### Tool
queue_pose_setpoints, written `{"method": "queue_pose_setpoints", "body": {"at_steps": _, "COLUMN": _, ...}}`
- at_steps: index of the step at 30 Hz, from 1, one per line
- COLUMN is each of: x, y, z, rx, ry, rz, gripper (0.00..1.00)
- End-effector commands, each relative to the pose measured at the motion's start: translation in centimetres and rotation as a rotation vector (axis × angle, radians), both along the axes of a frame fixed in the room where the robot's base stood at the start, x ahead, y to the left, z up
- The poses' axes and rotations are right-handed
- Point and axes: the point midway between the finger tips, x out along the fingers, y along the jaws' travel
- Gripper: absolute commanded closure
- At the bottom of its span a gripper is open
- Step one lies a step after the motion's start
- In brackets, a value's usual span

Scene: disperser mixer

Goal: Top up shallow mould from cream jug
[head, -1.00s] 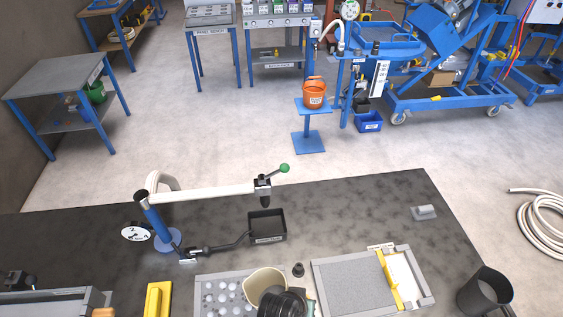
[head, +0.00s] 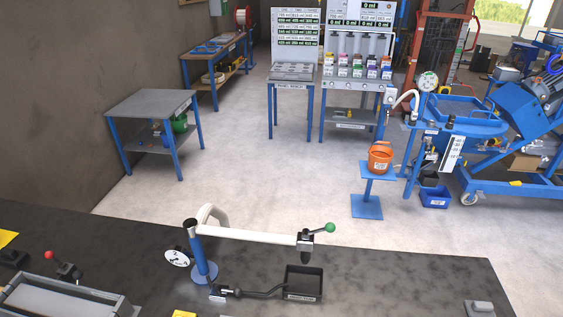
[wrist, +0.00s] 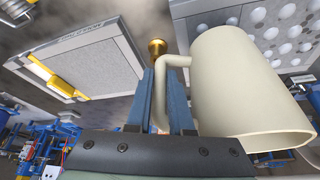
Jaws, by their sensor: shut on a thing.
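The cream jug (wrist: 235,85) fills the right of the wrist view. My gripper (wrist: 167,78) is shut on its handle, with blue fingers on either side. The jug's wider rim points to the lower right of that view; its inside and contents are hidden. A shallow, grey-framed tray (wrist: 85,60) with a flat speckled grey surface lies left of my gripper, apart from the jug. The head view now shows neither my gripper nor the jug.
A grey-framed board of pale round cavities (wrist: 290,35) lies behind the jug. A yellow bar (wrist: 60,87) crosses the flat tray. In the head view, a jointed white arm (head: 250,235) stands on the dark bench by a black tray (head: 304,282). Bare bench (head: 400,275) lies to its right.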

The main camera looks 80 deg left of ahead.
Motion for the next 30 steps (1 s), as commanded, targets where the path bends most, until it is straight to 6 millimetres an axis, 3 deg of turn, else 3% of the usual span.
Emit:
{"method": "queue_pose_setpoints", "body": {"at_steps": 15, "x": 0.2, "y": 0.1, "z": 4.2, "rx": 0.003, "ry": -0.004, "rz": -0.001, "gripper": 1.0}}
{"method": "queue_pose_setpoints", "body": {"at_steps": 26, "x": 0.2, "y": 0.0, "z": 4.1, "rx": 0.003, "ry": -0.004, "rz": -0.004, "gripper": 1.0}}
{"method": "queue_pose_setpoints", "body": {"at_steps": 30, "x": 1.5, "y": -1.1, "z": 3.9, "rx": 0.006, "ry": -0.005, "rz": -0.052, "gripper": 1.0}}
